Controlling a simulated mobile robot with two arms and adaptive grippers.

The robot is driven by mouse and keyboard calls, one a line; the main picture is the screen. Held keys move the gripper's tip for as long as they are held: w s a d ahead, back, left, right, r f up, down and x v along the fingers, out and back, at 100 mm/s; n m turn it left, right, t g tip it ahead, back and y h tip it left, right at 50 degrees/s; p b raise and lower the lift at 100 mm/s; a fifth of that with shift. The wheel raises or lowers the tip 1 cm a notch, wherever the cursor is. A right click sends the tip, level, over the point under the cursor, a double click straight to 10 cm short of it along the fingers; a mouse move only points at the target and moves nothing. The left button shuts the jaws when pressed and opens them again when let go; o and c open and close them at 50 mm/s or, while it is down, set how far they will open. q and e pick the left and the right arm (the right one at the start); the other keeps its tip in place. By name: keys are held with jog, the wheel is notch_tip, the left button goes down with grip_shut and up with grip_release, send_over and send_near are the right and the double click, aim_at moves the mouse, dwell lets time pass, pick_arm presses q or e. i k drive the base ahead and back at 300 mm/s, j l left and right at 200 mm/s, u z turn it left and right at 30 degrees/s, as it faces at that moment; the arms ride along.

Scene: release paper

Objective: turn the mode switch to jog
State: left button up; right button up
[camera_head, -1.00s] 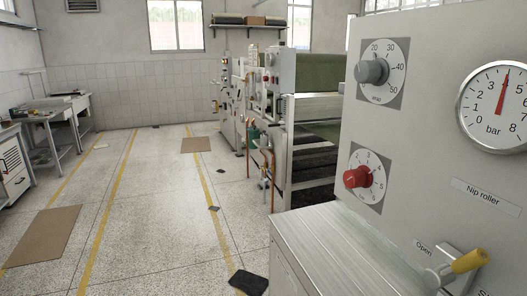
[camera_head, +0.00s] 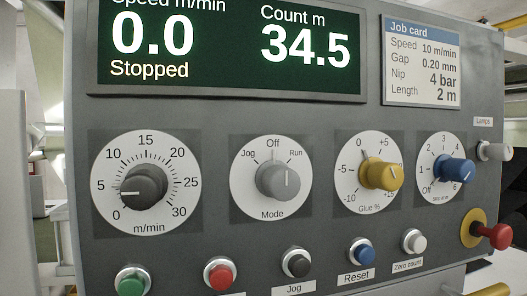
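The mode switch (camera_head: 276,179) is a grey knob on a round white dial in the middle of the dark grey control panel. Its dial reads Jog at upper left, Off at the top and Run at upper right. The white line on the knob stands upright, which fits Off. The display (camera_head: 230,45) above reads speed 0.0, Stopped, count 34.5. Neither of my grippers shows in this view.
Left of the switch is the m/min knob (camera_head: 145,187); right are the yellow Glue knob (camera_head: 381,173) and a blue knob (camera_head: 456,170). Below are green (camera_head: 132,281), red (camera_head: 219,273) and black Jog (camera_head: 296,261) buttons. A red knob (camera_head: 497,236) sticks out at right.

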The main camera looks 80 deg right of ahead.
aim_at(274, 179)
jog(key=z, duration=3.05)
